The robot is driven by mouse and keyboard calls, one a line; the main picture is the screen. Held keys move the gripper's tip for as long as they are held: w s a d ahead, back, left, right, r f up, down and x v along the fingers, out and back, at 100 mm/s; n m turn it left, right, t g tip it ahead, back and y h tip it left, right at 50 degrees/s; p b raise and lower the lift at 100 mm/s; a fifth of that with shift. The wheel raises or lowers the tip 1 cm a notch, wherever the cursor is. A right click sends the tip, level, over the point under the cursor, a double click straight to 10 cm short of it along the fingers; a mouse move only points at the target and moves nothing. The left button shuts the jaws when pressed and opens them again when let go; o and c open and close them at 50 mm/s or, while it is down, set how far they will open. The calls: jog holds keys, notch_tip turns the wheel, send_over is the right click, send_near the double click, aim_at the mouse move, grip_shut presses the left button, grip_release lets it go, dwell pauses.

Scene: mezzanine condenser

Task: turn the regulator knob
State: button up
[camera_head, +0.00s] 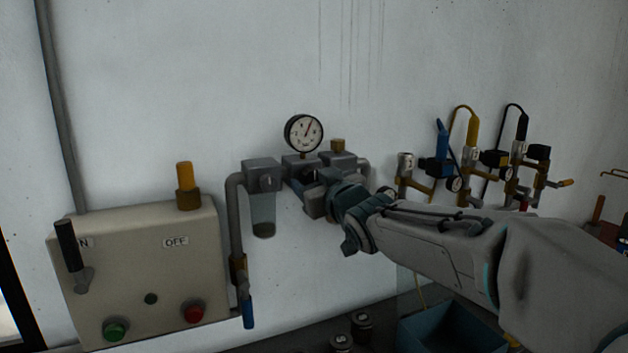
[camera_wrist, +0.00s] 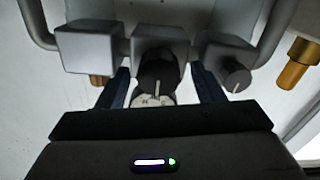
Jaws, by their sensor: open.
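The regulator is the middle grey block of a wall-mounted assembly, with a round gauge (camera_head: 303,134) on top. Its dark knob (camera_wrist: 157,72) carries a pale line and faces my gripper in the wrist view. My gripper (camera_wrist: 160,84) is open, with one dark blue finger on each side of this knob. A gap shows between the fingers and the knob; I cannot tell whether the fingertips reach past its face. In the head view my gripper (camera_head: 311,187) is in front of the middle block and hides much of it. The gauge needle points up and right.
A second dark knob (camera_wrist: 236,74) sits on the neighbouring block, close to one finger. A clear bowl (camera_head: 263,213) hangs left of my gripper. A switch box (camera_head: 150,265) is at left. Valves with hoses (camera_head: 470,155) are at right. A blue bin (camera_head: 440,325) is below.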

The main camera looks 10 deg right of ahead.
jog(key=shift+d, duration=0.1)
jog(key=c, duration=1)
jog(key=shift+o, duration=0.2)
jog(key=shift+f+n, duration=0.1)
jog(key=shift+n, duration=0.2)
jog(key=n+b, duration=1.2)
jog(key=n, duration=2.1)
jog(key=shift+b, duration=0.35)
